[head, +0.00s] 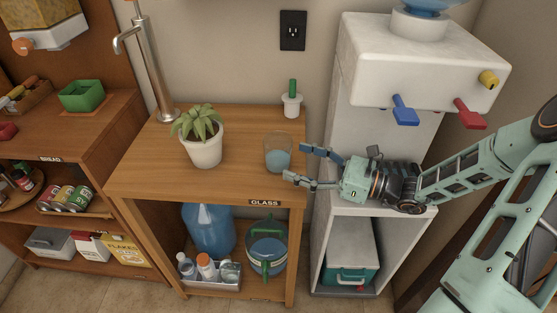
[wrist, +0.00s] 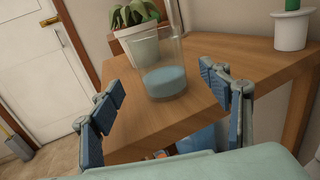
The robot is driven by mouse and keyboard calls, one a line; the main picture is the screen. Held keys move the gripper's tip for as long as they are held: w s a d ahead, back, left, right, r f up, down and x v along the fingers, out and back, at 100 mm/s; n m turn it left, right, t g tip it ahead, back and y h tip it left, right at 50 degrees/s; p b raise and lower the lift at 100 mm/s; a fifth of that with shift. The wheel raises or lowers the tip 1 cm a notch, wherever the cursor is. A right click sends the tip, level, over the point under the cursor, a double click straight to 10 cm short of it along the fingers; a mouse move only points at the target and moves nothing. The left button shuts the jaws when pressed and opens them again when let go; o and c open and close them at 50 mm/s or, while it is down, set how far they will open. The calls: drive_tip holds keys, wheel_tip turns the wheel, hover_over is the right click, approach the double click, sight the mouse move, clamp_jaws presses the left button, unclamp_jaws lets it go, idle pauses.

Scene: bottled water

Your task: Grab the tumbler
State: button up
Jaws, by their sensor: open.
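The tumbler (head: 278,156) is a clear glass with a blue base or filling. It stands upright on the right part of the wooden table marked GLASS (head: 240,160). My gripper (head: 293,166) is open, with its fingers pointing left at the tumbler from the right side. In the wrist view the tumbler (wrist: 163,75) stands ahead, seen between the two fingers of my gripper (wrist: 168,92). The tumbler appears to be just beyond the fingertips; I cannot tell if either finger touches it.
A potted plant (head: 202,146) stands left of the tumbler, close behind it in the wrist view. A small white pot with a green handle (head: 291,104) stands at the table's back right. A white water dispenser (head: 372,60) rises at right. A metal faucet (head: 153,75) stands at back left.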

sight(278, 155)
drive_tip(key=shift+b+x, duration=0.6)
drive_tip(key=shift+x, duration=2.55)
drive_tip(key=shift+w+f, duration=0.1)
drive_tip(key=shift+c, duration=0.7)
drive_tip(key=c, duration=1.3)
